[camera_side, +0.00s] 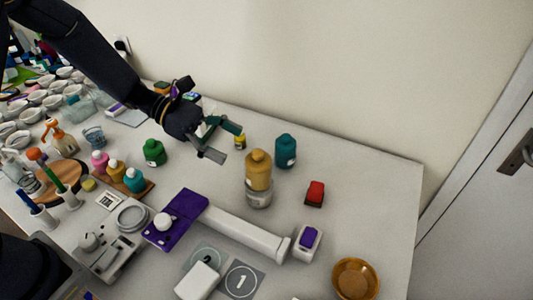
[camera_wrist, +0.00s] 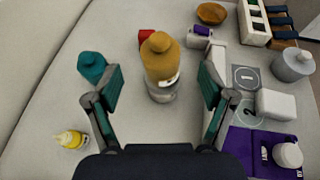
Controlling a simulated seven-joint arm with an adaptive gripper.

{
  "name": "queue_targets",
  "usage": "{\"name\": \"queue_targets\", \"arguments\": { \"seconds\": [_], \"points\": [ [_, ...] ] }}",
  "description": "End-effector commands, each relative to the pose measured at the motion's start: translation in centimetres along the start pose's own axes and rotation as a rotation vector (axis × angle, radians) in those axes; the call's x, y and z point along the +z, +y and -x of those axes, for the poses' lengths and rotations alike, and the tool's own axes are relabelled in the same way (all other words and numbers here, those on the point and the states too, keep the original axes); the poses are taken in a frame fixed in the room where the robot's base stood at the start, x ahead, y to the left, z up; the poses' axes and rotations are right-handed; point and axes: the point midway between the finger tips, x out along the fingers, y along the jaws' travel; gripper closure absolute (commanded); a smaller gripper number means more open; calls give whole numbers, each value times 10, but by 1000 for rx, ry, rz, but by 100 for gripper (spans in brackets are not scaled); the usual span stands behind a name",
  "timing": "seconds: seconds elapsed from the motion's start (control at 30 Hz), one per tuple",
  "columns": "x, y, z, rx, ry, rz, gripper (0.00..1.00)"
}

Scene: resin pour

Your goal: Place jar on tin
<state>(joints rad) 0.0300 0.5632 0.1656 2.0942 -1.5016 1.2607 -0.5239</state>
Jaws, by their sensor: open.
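An amber jar (camera_side: 258,166) with a rounded lid stands upright on a pale, low tin (camera_side: 259,198). In the wrist view the jar (camera_wrist: 160,60) sits ahead, between my fingers in the picture, with the tin (camera_wrist: 163,92) visible below it. My gripper (camera_side: 225,141) is open and empty, to the left of the jar and apart from it in the side view. Its fingers (camera_wrist: 159,72) are spread wide in the wrist view. The tin's top is hidden under the jar.
A teal jar (camera_side: 285,151) stands close behind the amber one. A red block (camera_side: 315,193) lies to the right. A small yellow bottle (camera_side: 240,141) is near my gripper. A white bar (camera_side: 245,235) and purple box (camera_side: 176,220) lie in front. The table's right side is mostly clear.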

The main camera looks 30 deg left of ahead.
Motion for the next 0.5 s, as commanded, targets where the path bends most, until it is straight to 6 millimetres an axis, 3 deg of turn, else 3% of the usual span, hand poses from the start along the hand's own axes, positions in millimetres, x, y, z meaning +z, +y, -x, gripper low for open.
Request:
{"name": "queue_targets", "arguments": {
  "seconds": [0.17,0.27,0.37,0.5],
  "points": [
    [1,0,21,0,1,-4,18],
    [9,-10,28,-25,24,-66,18],
    [26,-37,40,-91,95,-237,18],
    [42,-94,73,-230,285,-640,18]
  ]
}}
